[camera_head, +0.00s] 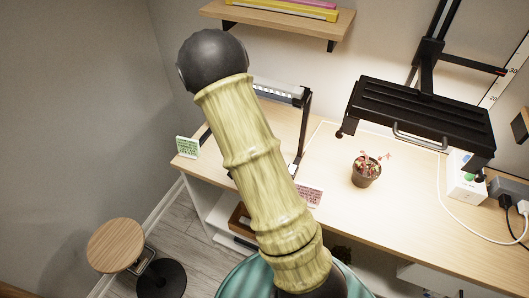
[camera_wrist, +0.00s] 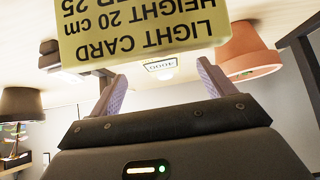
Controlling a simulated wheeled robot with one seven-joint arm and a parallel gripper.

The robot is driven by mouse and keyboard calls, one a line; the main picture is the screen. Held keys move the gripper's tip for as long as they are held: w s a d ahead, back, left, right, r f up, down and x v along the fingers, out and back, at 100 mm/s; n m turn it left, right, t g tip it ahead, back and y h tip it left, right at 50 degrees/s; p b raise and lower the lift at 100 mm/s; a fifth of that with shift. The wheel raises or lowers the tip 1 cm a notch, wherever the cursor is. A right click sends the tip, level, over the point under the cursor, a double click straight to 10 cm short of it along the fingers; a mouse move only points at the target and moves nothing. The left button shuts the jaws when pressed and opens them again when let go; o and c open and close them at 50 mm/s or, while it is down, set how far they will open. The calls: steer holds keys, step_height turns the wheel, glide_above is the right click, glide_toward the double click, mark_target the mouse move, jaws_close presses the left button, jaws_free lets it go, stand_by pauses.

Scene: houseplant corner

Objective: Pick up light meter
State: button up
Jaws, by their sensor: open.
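The light meter (camera_wrist: 165,68) appears to be the small pale object with a display and a white round part beyond my fingertips in the wrist view. That view is upside down, and the display digits are hard to read. My gripper (camera_wrist: 160,82) is open, with its two purple-grey fingers spread apart. The meter shows between the fingers but farther off, and nothing is held. In the head view I cannot make out the meter or my gripper; my arm covers part of the bench.
A yellow light card (camera_wrist: 140,25) looms close in the wrist view, beside an orange pot (camera_wrist: 248,52) and a dark pot (camera_wrist: 20,103). In the head view, a potted plant (camera_head: 366,171) stands below a black lamp (camera_head: 420,110). A shelf (camera_head: 280,20) and stool (camera_head: 115,245) are nearby.

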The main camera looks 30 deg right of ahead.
steer(key=x, duration=0.5)
steer(key=shift+d+r, duration=0.1)
steer(key=shift+r, duration=0.1)
steer(key=c, duration=1.2)
step_height(320, 180, up, 10)
steer(key=p, duration=0.2)
steer(key=shift+p, duration=0.4)
steer(key=shift+c, duration=0.2)
